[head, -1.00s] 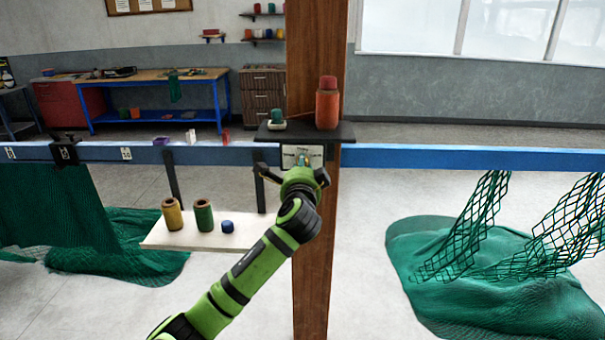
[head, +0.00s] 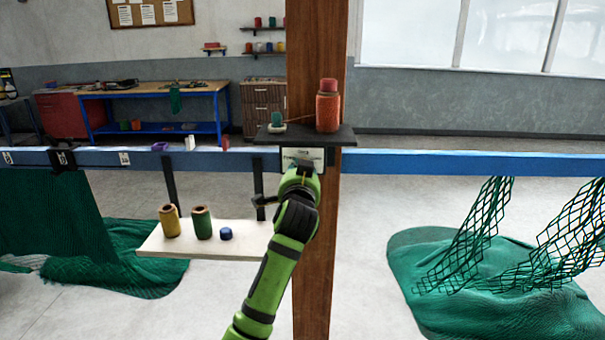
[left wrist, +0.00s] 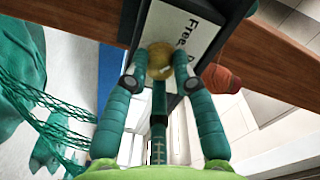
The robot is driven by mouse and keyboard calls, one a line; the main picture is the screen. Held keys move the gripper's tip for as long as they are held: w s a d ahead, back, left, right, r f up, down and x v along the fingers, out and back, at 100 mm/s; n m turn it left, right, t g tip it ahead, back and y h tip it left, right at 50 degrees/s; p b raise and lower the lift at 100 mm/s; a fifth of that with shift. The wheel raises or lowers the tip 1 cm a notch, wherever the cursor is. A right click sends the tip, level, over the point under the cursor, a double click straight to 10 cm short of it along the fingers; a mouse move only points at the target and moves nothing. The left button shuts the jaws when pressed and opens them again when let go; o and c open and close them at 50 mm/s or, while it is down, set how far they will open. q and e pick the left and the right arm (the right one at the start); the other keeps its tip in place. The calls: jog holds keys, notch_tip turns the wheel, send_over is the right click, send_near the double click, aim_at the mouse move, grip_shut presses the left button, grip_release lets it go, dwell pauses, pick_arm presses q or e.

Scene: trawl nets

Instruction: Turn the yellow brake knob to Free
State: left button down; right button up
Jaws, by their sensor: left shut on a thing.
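The yellow brake knob (left wrist: 159,58) shows in the left wrist view between the fingertips of my left gripper (left wrist: 160,64), which is shut on it. The knob sits in front of a white label plate (left wrist: 180,22) on which the word "Free" reads at an angle; a second word is mostly covered. I cannot tell where the knob points. In the head view my left gripper (head: 302,171) is at the white plate (head: 316,154) on the wooden post (head: 322,220), and the gripper hides the knob there. My right gripper is not in view.
A dark shelf (head: 345,137) just above the plate bears an orange twine spool (head: 327,112) and a small green spool (head: 277,120). A blue rail (head: 450,163) runs across. A white board (head: 190,247) with spools is at left; green nets (head: 465,275) lie right.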

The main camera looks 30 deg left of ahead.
pick_arm(q)
jog(key=shift+n, duration=0.5)
jog(key=c, duration=1)
grip_release()
jog(key=shift+s, duration=0.1)
jog(key=v, duration=1.2)
jog(key=shift+a, duration=0.1)
